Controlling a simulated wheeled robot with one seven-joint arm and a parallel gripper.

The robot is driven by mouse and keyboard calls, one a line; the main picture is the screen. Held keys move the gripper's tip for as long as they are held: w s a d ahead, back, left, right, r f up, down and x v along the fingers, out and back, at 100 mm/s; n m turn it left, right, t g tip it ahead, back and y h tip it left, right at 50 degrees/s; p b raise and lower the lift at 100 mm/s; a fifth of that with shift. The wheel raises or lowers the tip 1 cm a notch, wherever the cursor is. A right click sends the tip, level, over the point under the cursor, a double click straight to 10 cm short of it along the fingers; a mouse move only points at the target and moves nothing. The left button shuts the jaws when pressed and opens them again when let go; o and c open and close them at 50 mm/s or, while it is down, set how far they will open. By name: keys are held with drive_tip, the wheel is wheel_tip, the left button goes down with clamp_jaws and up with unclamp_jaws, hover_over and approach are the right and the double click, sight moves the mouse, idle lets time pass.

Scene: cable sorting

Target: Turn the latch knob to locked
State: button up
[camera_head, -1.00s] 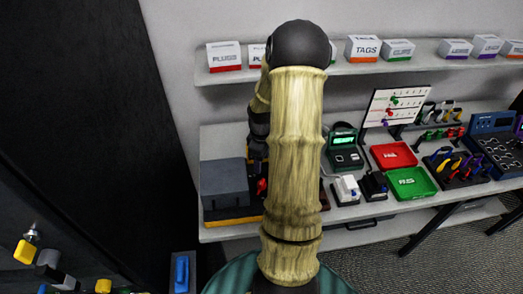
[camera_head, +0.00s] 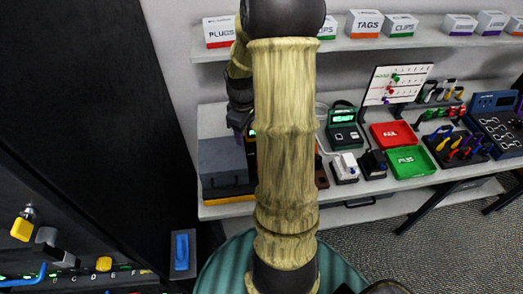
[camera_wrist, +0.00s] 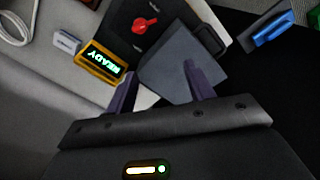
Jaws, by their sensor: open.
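The red latch knob (camera_wrist: 145,24) sits on a black panel (camera_wrist: 118,32) at the top of the wrist view, with small markings too blurred to read. It lies beyond my gripper (camera_wrist: 162,78), whose two dark purple fingers are apart with nothing between them. The fingers are clear of the knob. A grey box (camera_wrist: 181,63) joins the panel and lies behind the right finger. In the head view the grey box (camera_head: 222,160) shows on the bench, left of my arm. My arm hides the knob there.
A yellow-framed display reading READY (camera_wrist: 101,60) is beside the panel, with a small white block (camera_wrist: 67,41) left of it. A blue handle (camera_wrist: 272,28) is at upper right. Red (camera_head: 394,134) and green (camera_head: 411,161) trays stand farther right on the bench.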

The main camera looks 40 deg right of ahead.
drive_tip(key=s+a+r+m+t, duration=0.1)
drive_tip(key=s+a, duration=0.3)
drive_tip(key=a, duration=0.6)
drive_tip(key=s+a+r+m+t, duration=0.1)
drive_tip(key=s+a+r+m, duration=0.2)
drive_tip(key=a, duration=0.7)
drive_tip(key=shift+s+r+m, duration=0.2)
drive_tip(key=shift+s+m, duration=0.2)
drive_tip(key=shift+s, duration=0.2)
drive_tip(key=c, duration=0.3)
drive_tip(key=shift+c, duration=0.3)
